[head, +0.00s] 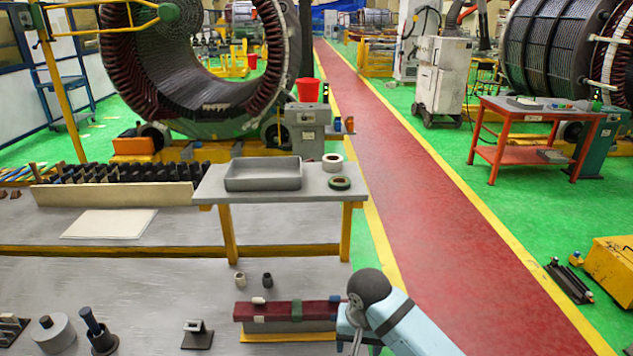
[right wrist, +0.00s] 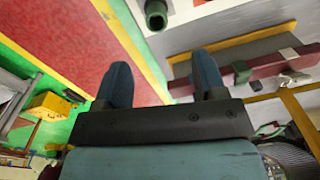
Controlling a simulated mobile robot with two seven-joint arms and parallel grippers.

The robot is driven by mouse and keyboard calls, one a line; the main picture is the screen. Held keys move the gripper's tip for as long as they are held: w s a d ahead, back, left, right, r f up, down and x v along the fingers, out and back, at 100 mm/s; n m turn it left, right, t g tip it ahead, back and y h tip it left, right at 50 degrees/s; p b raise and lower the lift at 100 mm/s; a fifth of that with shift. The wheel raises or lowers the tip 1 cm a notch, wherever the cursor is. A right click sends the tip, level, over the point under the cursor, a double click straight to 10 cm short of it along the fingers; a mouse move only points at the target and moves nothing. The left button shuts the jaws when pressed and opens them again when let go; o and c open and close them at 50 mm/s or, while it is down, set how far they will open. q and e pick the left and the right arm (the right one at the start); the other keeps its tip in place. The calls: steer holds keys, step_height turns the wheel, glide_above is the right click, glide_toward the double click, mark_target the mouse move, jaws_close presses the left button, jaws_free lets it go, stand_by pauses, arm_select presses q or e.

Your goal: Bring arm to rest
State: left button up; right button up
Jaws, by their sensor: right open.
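My right arm comes in at the bottom of the head view, its grey wrist joint beside the right end of a dark red bar (head: 275,311). In the right wrist view my right gripper (right wrist: 162,78) has two dark blue fingers spread wide apart, with nothing between them. The same dark red bar (right wrist: 215,80), with a green band, shows behind and to the right of the fingers. Beyond the fingertips lie the red walkway and its yellow edge. My left gripper is not in view.
A grey bench (head: 330,190) with a tray (head: 263,174) and two rolls of tape stands ahead. Small metal parts stand on the grey surface at lower left. The red walkway (head: 430,190) is clear. A large stator (head: 185,70) stands behind, and an orange table (head: 530,155) at right.

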steer(key=s+f+t+y, duration=0.1)
steer(key=s+f, duration=0.2)
steer(key=f, duration=0.1)
steer(key=s+f+n+t+y, duration=0.1)
steer(key=s+f+t, duration=0.1)
steer(key=f, duration=0.2)
steer(key=s+d+f+n+t+y, duration=0.1)
steer(key=s+f+t, duration=0.1)
steer(key=s+f, duration=0.1)
steer(key=shift+s+d+f+y, duration=0.1)
steer(key=shift+s+f+y, duration=0.1)
steer(key=shift+f, duration=0.25)
steer(key=shift+s+f+y, duration=0.1)
steer(key=shift+s+f, duration=0.05)
steer(key=shift+f, duration=0.25)
steer(key=s+d+t, duration=0.1)
steer(key=s, duration=0.1)
steer(key=s+d+f+n+t, duration=0.1)
steer(key=s+d, duration=0.1)
steer(key=s+d+f+t, duration=0.1)
steer(key=s, duration=0.1)
steer(key=shift+s+d+f, duration=0.2)
steer(key=shift+s+f, duration=0.05)
steer(key=s+d+n+t+h, duration=0.1)
steer(key=s+d+n+t, duration=0.1)
steer(key=s+d, duration=0.2)
steer(key=shift+s+r+t, duration=0.2)
steer(key=shift+s+t, duration=0.2)
steer(key=shift+s, duration=0.45)
